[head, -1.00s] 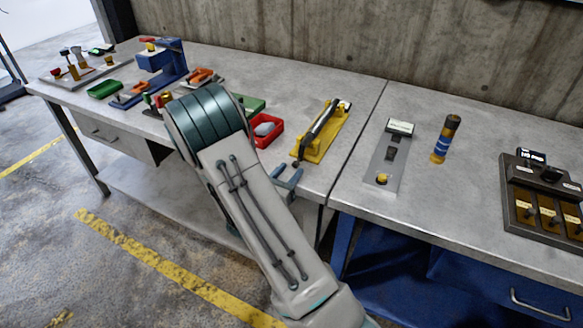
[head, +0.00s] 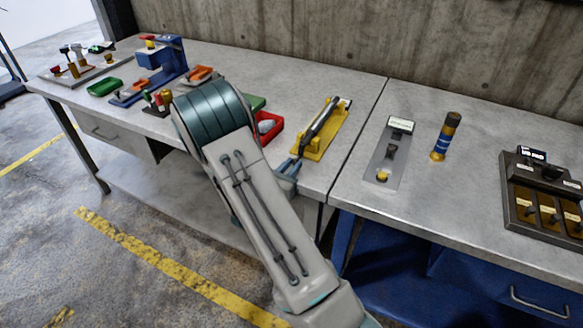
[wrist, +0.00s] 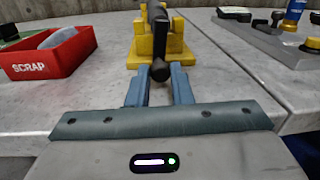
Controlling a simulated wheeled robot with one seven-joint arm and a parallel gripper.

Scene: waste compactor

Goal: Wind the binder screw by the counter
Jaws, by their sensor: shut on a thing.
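The yellow device (head: 321,142), which I take for the binder, lies on the bench with a long dark rod (head: 319,118) along its top. In the wrist view the yellow body (wrist: 178,45) is straight ahead, and the rod ends in a black knob (wrist: 159,71) facing me. My gripper (wrist: 159,80) has its two blue fingers on either side of this knob and is shut on it. In the head view my gripper (head: 293,163) is at the near end of the device, partly behind my arm. I cannot read a counter on the device.
A red bin (wrist: 48,54) marked SCRAP stands to the left. To the right are a grey plate (head: 388,155) with a small display, a blue and yellow cylinder (head: 446,137) and a dark control box (head: 541,195). The bench in front of the device is clear.

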